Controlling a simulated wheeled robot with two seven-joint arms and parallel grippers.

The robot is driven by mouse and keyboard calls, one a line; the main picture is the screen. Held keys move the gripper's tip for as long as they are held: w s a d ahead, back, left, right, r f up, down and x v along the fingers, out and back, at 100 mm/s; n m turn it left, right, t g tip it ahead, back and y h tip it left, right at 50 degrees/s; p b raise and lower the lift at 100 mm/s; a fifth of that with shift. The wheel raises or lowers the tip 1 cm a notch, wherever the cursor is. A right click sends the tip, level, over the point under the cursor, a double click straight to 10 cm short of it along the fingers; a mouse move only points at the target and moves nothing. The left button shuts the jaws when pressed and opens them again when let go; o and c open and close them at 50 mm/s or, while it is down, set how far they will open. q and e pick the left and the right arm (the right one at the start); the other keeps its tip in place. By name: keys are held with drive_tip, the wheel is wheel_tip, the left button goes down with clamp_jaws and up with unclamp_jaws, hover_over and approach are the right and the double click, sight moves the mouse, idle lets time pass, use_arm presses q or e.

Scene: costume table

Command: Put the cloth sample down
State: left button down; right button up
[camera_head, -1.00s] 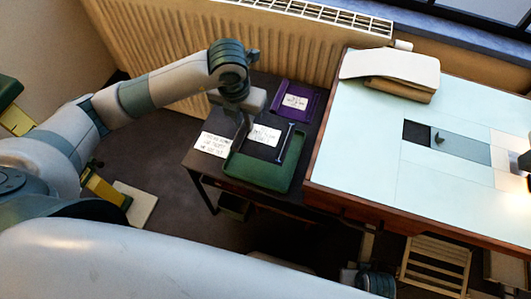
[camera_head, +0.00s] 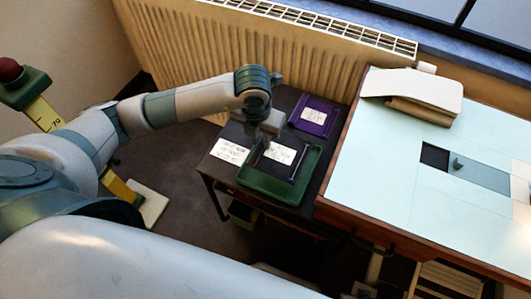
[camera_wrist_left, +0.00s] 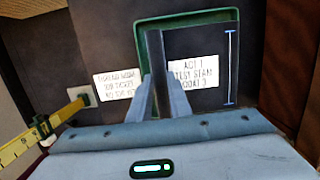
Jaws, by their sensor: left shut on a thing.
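My left gripper (camera_head: 265,147) is over the green tray (camera_head: 271,192) on the small dark table. In the left wrist view the left gripper (camera_wrist_left: 158,95) is shut on a thin dark piece (camera_wrist_left: 156,60), seen nearly edge-on, which appears to be the cloth sample. A dark panel with a white label (camera_wrist_left: 203,73) lies beyond it inside the green rim, and the label also shows in the head view (camera_head: 281,154). I cannot tell whether the held piece touches the tray. My right gripper is not in view.
A purple tray (camera_head: 329,125) with a label lies behind the green one. A white card (camera_head: 230,151) lies left of the green tray. A larger pale-topped table (camera_head: 385,180) stands close on the right, and a radiator (camera_head: 290,50) stands behind.

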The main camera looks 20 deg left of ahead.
use_arm(q)
wheel_tip(320, 180, down, 3)
drive_tip(key=shift+r, duration=0.1)
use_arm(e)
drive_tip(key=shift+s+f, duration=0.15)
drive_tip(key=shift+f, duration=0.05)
use_arm(q)
wheel_tip(320, 180, down, 3)
drive_tip(key=shift+r, duration=0.1)
drive_tip(key=shift+f, duration=0.5)
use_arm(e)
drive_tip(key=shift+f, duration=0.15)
use_arm(q)
drive_tip(key=shift+f, duration=0.1)
